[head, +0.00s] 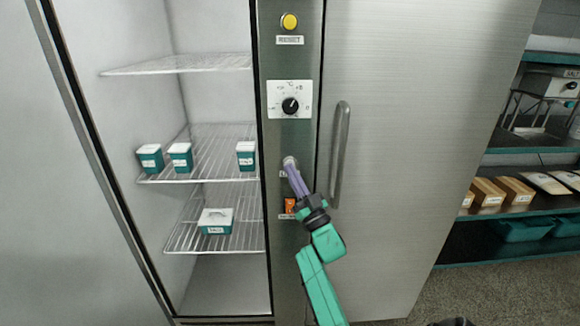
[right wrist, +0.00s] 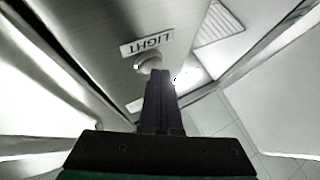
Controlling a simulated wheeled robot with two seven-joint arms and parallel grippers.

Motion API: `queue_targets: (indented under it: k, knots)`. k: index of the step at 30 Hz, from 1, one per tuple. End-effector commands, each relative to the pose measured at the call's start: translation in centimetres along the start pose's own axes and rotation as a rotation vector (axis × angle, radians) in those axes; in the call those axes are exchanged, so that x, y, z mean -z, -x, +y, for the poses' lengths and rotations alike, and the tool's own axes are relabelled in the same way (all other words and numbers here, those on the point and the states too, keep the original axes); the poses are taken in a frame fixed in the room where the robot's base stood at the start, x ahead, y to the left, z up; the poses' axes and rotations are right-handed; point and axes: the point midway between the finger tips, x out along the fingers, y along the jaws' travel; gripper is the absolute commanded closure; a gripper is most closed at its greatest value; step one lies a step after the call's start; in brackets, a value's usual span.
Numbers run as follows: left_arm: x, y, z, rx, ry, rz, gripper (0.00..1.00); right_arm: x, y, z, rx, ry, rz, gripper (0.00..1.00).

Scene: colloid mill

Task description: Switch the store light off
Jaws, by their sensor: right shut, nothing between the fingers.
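The light control, a pale round knob (head: 289,162), sits on the steel panel strip between the open store and the closed door. In the right wrist view the knob (right wrist: 148,63) is beside a label reading LIGHT (right wrist: 147,44). My right gripper (head: 291,168) is shut and empty, with its purple fingertips at the knob. In the right wrist view the fingertips (right wrist: 158,73) overlap the knob's lower edge; I cannot tell whether they touch it. The label is mostly hidden in the head view. The store interior (head: 215,95) looks bright. My left gripper is not in view.
Above the knob are a dial (head: 290,105) and a yellow RESET button (head: 289,21). An orange switch (head: 290,205) is just below, beside my wrist. A vertical door handle (head: 340,150) stands close on the right. Wire shelves (head: 205,180) with teal tubs are on the left.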

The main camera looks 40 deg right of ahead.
Motion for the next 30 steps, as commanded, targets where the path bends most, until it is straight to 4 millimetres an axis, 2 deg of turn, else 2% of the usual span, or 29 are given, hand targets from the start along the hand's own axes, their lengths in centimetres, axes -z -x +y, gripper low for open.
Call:
queue_targets:
  k: [11, 17, 23, 30]
  knots:
    - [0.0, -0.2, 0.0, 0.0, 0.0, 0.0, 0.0, -0.2, -0.3, 0.2, 0.0, 0.001, 0.0, 1.0]
    - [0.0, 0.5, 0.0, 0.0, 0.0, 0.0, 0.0, 0.3, 0.2, -0.2, 0.0, 0.001, -0.001, 1.0]
    - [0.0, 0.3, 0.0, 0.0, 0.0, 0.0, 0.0, 0.2, 0.3, -0.2, 0.0, 0.001, 0.0, 1.0]
    - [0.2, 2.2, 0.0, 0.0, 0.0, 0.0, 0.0, 1.6, 1.5, -1.3, -0.001, -0.001, -0.002, 1.0]
